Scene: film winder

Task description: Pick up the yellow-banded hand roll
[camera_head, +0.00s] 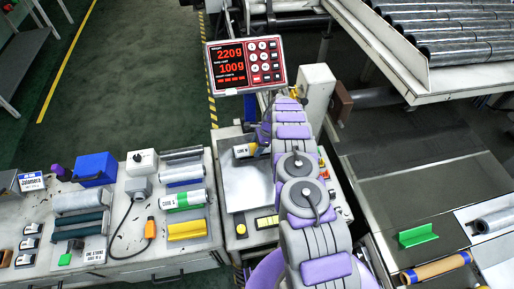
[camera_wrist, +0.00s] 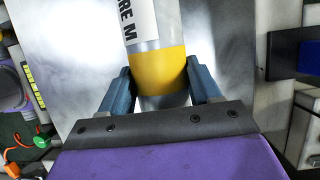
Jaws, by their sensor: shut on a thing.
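The yellow-banded hand roll (camera_wrist: 158,69) is between the two blue fingers of my gripper (camera_wrist: 159,82) in the wrist view. The fingers are shut on it at the yellow band. A white label with black lettering shows on the roll above the band. In the head view the roll's white label (camera_head: 241,151) shows at the end of my arm, over the bare metal plate (camera_head: 246,189) of the scale. My gripper (camera_head: 258,143) is partly hidden there by my arm. I cannot tell whether the roll touches the plate.
A display (camera_head: 244,65) reading 220g and 100g stands behind the scale. The left bench holds several rolls, a blue box (camera_head: 95,168) and an orange-handled tool (camera_head: 150,228). On the right are a green angled piece (camera_head: 417,236) and an orange-brown roll (camera_head: 435,268).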

